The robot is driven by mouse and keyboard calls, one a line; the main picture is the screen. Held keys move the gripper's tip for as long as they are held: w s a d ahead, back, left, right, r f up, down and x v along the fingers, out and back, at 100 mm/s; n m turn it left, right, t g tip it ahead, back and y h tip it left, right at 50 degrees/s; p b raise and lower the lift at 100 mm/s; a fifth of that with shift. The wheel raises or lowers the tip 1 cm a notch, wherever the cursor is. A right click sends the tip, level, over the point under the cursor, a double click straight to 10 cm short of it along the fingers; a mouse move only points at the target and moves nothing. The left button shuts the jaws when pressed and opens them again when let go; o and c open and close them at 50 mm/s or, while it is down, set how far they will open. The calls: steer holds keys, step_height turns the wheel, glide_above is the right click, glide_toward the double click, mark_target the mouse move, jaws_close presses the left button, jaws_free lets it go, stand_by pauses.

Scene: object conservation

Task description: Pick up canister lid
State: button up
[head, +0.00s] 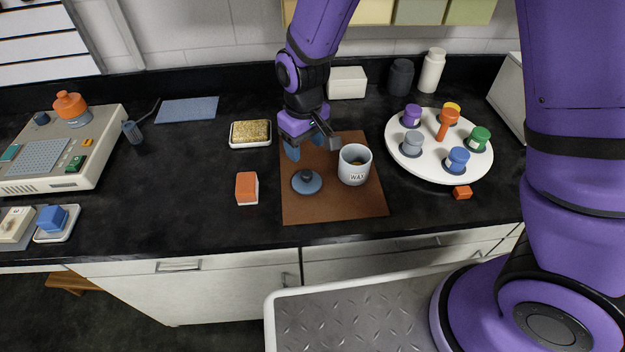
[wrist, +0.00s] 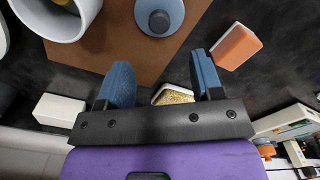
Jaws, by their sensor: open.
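The canister lid (head: 307,181) is a round blue-grey disc with a dark knob. It lies flat on the brown mat (head: 335,208), left of the white canister (head: 354,168), which stands upright and open with lettering on its side. In the wrist view the lid (wrist: 158,16) shows at the top middle, beyond the fingertips, beside the canister (wrist: 50,22). My gripper (head: 306,146) is above the back left part of the mat, behind the lid and apart from it. Its two blue fingers (wrist: 160,78) are spread, with nothing held between them.
An orange and white block (head: 247,188) lies left of the mat. A dish with a yellow sponge (head: 250,133) sits near my gripper. A white turntable (head: 438,172) with several coloured jars stands at right. The mat in front of the lid is clear.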

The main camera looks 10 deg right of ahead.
mark_target(306, 173)
step_height(306, 173, down, 10)
steer(key=shift+s+d+r, duration=0.1)
steer(key=shift+s+d, duration=0.05)
stand_by(0.5)
steer(key=c, duration=1)
